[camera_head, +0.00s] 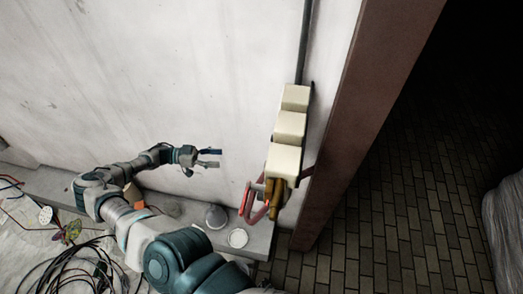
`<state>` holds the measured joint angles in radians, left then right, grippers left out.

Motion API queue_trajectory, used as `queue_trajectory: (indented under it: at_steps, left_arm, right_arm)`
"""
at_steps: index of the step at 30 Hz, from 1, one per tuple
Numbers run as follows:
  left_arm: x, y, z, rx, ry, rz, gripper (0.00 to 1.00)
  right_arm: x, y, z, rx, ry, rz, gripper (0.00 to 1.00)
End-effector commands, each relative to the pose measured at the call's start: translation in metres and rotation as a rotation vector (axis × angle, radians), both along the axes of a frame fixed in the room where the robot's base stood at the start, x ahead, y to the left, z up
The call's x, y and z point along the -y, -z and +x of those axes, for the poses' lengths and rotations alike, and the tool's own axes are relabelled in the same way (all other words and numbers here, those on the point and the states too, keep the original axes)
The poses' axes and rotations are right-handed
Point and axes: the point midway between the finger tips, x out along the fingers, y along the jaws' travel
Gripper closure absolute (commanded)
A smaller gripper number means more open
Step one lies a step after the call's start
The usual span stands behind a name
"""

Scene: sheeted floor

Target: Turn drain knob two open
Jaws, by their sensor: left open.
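A red ring-shaped knob (247,204) stands out from brown-yellow fittings (275,196) below the pale boxes, right of centre. Which drain knob this is, I cannot tell, and how far it is turned does not show. My left gripper (219,158) is open and empty in front of the wall. It is to the left of the red knob and higher in the picture, apart from it. My right gripper is not in view.
Several pale boxes (290,127) stand in a row beneath a dark pipe (304,45). A brown post (360,115) rises on the right, beside a dark brick floor (400,220). A ledge (55,186) holds a grey cup (216,216) and white lid (238,238). Black cables (75,265) lie lower left.

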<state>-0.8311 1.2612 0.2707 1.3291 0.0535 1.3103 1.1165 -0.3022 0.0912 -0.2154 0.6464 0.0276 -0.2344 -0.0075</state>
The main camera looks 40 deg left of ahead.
Motion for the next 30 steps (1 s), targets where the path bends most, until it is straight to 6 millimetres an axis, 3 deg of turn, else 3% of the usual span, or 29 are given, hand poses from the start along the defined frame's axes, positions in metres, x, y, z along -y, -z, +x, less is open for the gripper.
queue_trajectory:
  at_steps: [1,3,6,10,15,24,30]
  left_arm:
    - [0.006,-0.022,-0.001,-0.009,0.067,-0.019,0.43]
    - [0.011,-0.037,-0.003,-0.018,0.134,-0.044,0.43]
    - [0.017,-0.045,-0.001,-0.024,0.175,-0.063,0.43]
    - [0.031,-0.045,0.007,-0.024,0.179,-0.065,0.43]
    - [0.065,-0.044,0.026,-0.023,0.179,-0.066,0.43]
    - [0.131,-0.041,0.06,-0.024,0.178,-0.059,0.43]
    - [0.158,-0.042,0.075,-0.024,0.175,-0.059,0.43]
  right_arm:
    - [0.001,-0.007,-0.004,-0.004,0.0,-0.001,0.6]
    - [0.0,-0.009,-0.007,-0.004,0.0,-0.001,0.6]
    - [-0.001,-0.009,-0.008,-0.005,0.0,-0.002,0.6]
    - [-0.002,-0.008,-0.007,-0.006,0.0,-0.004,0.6]
    - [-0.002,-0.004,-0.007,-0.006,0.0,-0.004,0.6]
    - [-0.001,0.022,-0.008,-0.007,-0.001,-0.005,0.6]
    - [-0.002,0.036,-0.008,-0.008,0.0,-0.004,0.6]
